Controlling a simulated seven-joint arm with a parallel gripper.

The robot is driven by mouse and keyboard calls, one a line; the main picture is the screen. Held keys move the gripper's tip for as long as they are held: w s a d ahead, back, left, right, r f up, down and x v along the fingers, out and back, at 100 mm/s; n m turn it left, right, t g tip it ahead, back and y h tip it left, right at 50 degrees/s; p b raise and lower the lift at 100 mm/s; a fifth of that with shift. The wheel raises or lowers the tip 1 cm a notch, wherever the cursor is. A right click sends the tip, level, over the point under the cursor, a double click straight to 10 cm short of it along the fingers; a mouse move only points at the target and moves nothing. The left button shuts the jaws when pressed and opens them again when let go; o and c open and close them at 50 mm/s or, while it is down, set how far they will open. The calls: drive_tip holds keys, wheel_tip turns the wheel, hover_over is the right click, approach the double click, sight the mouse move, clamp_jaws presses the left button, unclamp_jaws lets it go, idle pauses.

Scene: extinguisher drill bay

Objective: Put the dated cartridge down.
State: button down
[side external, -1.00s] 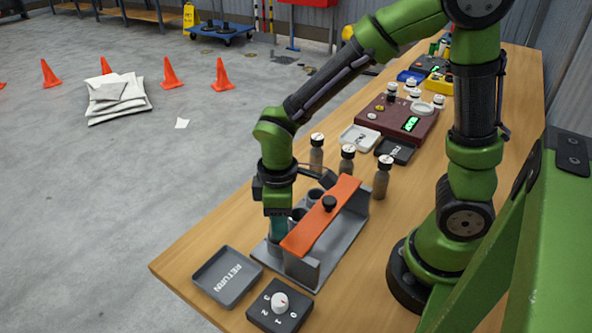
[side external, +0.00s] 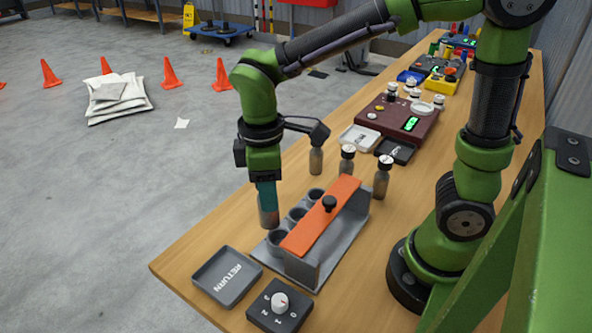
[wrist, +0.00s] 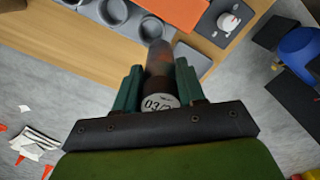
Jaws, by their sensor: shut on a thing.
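My gripper (side external: 267,200) is shut on the dated cartridge (side external: 268,217), a grey-brown cylinder pointing down from the teal fingers. In the wrist view my gripper (wrist: 158,88) has a finger on each side of the cartridge (wrist: 158,62), and its pale end facing the camera reads "03/", the rest cut off. The cartridge hangs near the front end of the grey rack (side external: 325,262), which has several round cups and an orange bar (side external: 320,217) with a black knob. The cartridge's lower end looks clear of the cups.
A dial box (side external: 280,305) stands beside the tray. Several cartridges (side external: 382,178) stand upright behind the rack. A white tray (side external: 360,138), a dark tray (side external: 396,151) and a maroon console (side external: 400,118) lie farther back. The bench edge is close on the left.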

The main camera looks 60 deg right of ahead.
drive_tip(key=w+a+n, duration=0.4)
drive_tip(key=a+n, duration=0.5)
drive_tip(key=n, duration=0.7)
drive_tip(key=shift+n, duration=0.4)
drive_tip(key=f, duration=1)
drive_tip(key=shift+w+a, duration=0.15)
drive_tip(key=shift+w, duration=0.05)
drive_tip(key=c, duration=0.7)
unclamp_jaws()
drive_tip(key=shift+f, duration=0.15)
drive_tip(key=shift+o, duration=0.2)
